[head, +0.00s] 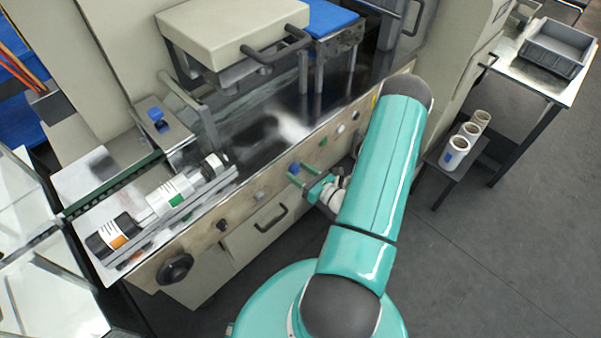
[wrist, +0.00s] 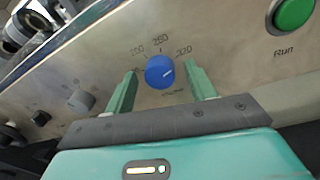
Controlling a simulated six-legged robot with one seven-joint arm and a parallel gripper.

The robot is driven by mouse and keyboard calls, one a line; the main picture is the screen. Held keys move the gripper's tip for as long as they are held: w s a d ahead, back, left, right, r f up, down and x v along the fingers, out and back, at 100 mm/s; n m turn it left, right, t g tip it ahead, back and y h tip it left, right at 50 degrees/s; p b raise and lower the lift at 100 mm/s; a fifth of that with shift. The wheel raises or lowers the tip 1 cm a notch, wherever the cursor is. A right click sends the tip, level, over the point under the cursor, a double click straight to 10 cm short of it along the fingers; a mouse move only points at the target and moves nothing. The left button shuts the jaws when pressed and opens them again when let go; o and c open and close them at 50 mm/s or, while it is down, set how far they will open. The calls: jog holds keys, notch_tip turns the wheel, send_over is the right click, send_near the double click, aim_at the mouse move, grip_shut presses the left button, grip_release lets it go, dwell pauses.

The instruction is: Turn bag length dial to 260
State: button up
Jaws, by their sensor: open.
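The blue bag length dial (wrist: 160,71) is on the machine's front panel in the wrist view. Printed numbers arc above it: 260 at the top, what looks like 320 at upper right, and a smaller blurred number at upper left. A pale mark lies on the right part of the dial's face, pointing to the right side rather than up at 260. My gripper (wrist: 161,76) is open, with one green finger on each side of the dial and visible gaps between. In the head view the dial (head: 294,168) shows small between the fingers of my gripper (head: 299,172).
A green Run button (wrist: 294,13) sits right of the dial. A grey knob (wrist: 80,101) and a black knob (wrist: 40,118) are to its left. In the head view, a drawer handle (head: 270,219) and a black handwheel (head: 175,268) are on the front.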

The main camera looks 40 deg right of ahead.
jog(key=c, duration=1)
jog(key=shift+o, duration=0.2)
jog(key=shift+n, duration=0.3)
jog(key=n, duration=0.9)
jog(key=shift+g, duration=0.3)
jog(key=shift+s, duration=0.1)
jog(key=o, duration=1)
jog(key=shift+c, duration=0.2)
